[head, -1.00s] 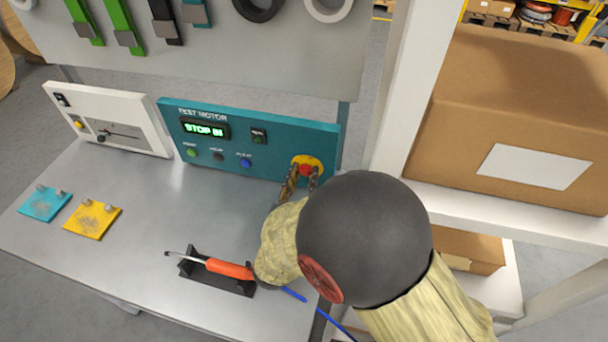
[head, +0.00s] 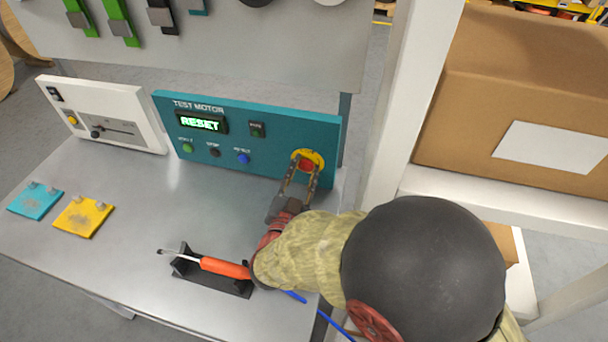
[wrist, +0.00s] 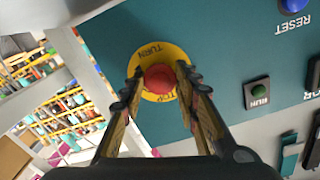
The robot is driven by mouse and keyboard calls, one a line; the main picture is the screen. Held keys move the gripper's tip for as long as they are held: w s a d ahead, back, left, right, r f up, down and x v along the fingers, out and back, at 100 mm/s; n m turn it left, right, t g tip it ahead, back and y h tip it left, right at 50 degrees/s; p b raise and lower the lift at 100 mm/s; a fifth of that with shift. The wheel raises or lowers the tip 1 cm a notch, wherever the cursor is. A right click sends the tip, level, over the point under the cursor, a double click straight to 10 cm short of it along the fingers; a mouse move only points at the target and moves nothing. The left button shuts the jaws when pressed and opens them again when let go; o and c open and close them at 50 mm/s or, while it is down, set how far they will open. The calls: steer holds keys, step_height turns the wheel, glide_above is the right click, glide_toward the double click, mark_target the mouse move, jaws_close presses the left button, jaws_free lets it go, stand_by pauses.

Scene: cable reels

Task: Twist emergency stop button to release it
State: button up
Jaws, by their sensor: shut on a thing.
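The red emergency stop button (head: 306,165) sits on a yellow ring (head: 315,155) at the right end of the teal test motor panel (head: 240,115). The panel's display (head: 202,122) reads "RESET" in green.
A white panel (head: 100,112) stands left. An orange screwdriver (head: 222,267) lies in a black holder (head: 215,278) near my arm. Yellow (head: 82,216) and teal (head: 35,199) plates lie at the left. A white shelf post (head: 410,90) and cardboard box (head: 520,100) stand right.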

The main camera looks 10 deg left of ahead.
steer(key=shift+m+b, duration=0.55)
steer(key=shift+m, duration=0.25)
steer(key=o, duration=1.1)
steer(key=shift+o, duration=0.3)
steer(key=s+a, duration=0.1)
steer(key=s, duration=0.6)
steer(key=shift+s, duration=0.15)
